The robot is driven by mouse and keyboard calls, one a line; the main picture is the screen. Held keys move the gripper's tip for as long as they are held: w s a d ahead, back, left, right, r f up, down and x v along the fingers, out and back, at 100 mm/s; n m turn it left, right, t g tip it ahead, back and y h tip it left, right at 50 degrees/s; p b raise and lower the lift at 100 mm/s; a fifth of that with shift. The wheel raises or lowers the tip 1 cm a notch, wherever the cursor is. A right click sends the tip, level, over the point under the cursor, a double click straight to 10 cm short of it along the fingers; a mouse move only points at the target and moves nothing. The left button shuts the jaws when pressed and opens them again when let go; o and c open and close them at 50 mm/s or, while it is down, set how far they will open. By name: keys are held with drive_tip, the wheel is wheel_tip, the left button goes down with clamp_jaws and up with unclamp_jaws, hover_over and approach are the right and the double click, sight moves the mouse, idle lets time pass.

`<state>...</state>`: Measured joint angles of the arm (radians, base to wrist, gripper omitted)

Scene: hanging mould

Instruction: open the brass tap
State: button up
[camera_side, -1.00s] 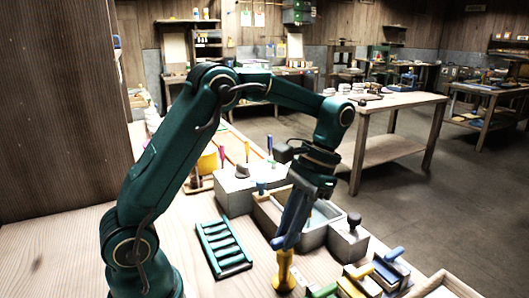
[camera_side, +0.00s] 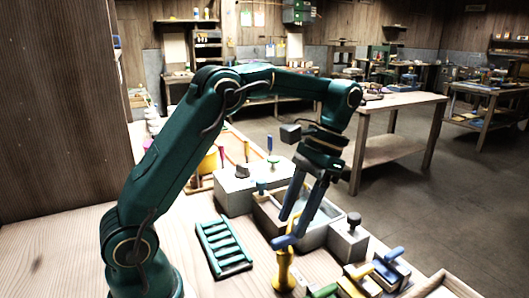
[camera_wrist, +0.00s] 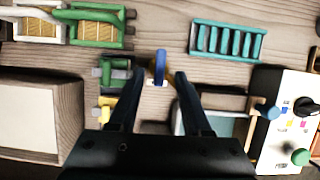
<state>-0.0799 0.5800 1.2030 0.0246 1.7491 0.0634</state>
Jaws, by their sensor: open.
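The brass tap (camera_side: 285,270) stands upright on the bench in the side view, left of the grey-lined trough, with a blue handle (camera_side: 283,242) on top. In the wrist view the blue handle (camera_wrist: 159,67) shows between and slightly beyond my fingertips; most of the brass body is hidden below it. My gripper (camera_side: 291,229) is open and empty, pointing down at the handle from above and the right. One fingertip is very close to the handle in the side view; I cannot tell whether it touches.
A green slatted rack (camera_side: 222,248) lies left of the tap. A trough (camera_side: 318,228) and grey blocks (camera_side: 240,187) stand behind it. Several blue-, yellow- and green-handled tools (camera_side: 385,270) crowd the front right. Bare bench lies between my base and the rack.

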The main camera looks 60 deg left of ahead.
drive_tip(key=shift+v, duration=1.05)
drive_tip(key=shift+r, duration=0.2)
drive_tip(key=s+d+r+t, duration=0.2)
drive_tip(key=s+r+t, duration=0.3)
drive_tip(key=s+r, duration=0.15)
drive_tip(key=t, duration=0.5)
approach(289, 237)
drive_tip(key=shift+s+d+f, duration=0.35)
drive_tip(key=shift+s+f, duration=0.05)
drive_tip(key=shift+s, duration=0.25)
drive_tip(key=shift+s+d+f, duration=0.3)
drive_tip(key=shift+s+f, duration=0.1)
drive_tip(key=shift+s, duration=0.25)
drive_tip(key=shift+s+d+f, duration=0.35)
drive_tip(key=shift+s+f, duration=0.05)
drive_tip(key=shift+s, duration=0.25)
